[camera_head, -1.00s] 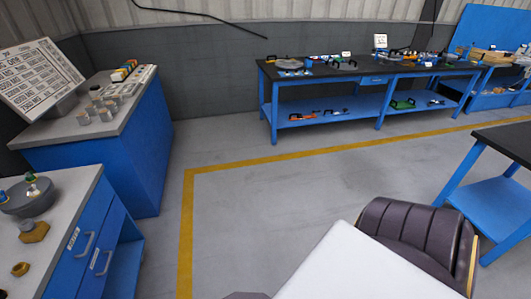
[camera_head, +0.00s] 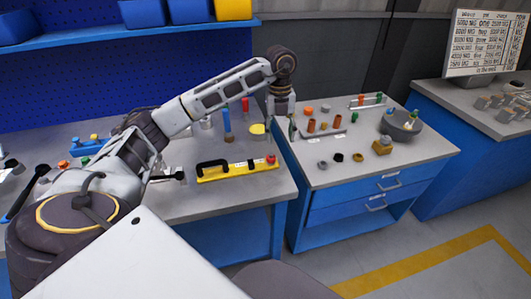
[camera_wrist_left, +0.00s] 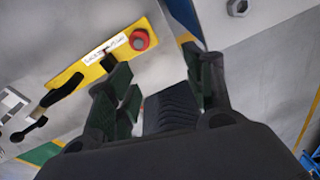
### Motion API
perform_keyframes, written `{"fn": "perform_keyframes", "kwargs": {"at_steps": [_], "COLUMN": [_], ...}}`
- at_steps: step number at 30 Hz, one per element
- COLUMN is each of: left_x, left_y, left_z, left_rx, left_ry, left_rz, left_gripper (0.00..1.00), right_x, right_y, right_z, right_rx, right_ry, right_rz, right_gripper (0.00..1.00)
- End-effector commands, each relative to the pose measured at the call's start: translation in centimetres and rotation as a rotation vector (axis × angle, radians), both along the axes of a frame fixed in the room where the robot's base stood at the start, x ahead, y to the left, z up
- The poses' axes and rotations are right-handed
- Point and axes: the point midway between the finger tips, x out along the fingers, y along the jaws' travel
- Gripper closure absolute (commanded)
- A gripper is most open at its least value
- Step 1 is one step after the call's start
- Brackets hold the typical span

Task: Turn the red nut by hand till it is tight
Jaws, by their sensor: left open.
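My left gripper (camera_head: 282,112) hangs above the gap between the pegboard bench and the drawer cabinet. It is open and empty; its two dark fingers (camera_wrist_left: 158,88) stand wide apart in the wrist view. My right gripper is out of view.
The cabinet top (camera_head: 335,176) holds a grey bowl (camera_head: 401,125), a gold hex piece (camera_head: 382,146) and a grey nut (camera_head: 322,165). Several tools lie on the pegboard bench, with upright blue (camera_head: 227,121) and red (camera_head: 245,104) pieces behind. Open floor lies at the lower right.

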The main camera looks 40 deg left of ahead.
Motion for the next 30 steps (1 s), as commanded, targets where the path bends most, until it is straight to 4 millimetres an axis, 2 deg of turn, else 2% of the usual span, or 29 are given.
{"fn": "perform_keyframes", "kwargs": {"at_steps": [4,13,23,30], "left_x": [0.0,-0.1,-0.1,-0.1], "left_y": [1.4,1.8,1.7,1.7], "left_z": [2.1,2.7,2.0,-0.2], "left_rx": [0.061,0.076,0.074,0.076], "left_ry": [-0.028,-0.033,-0.032,-0.031], "left_rz": [0.078,0.101,0.099,0.099], "left_gripper": [0.47,0.47,0.47,0.47], "right_x": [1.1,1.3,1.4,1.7], "right_y": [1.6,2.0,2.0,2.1], "right_z": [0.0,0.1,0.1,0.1], "right_rx": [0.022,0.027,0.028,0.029], "right_ry": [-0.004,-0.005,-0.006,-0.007], "right_rz": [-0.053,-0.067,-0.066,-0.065], "right_gripper": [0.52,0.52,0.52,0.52]}}
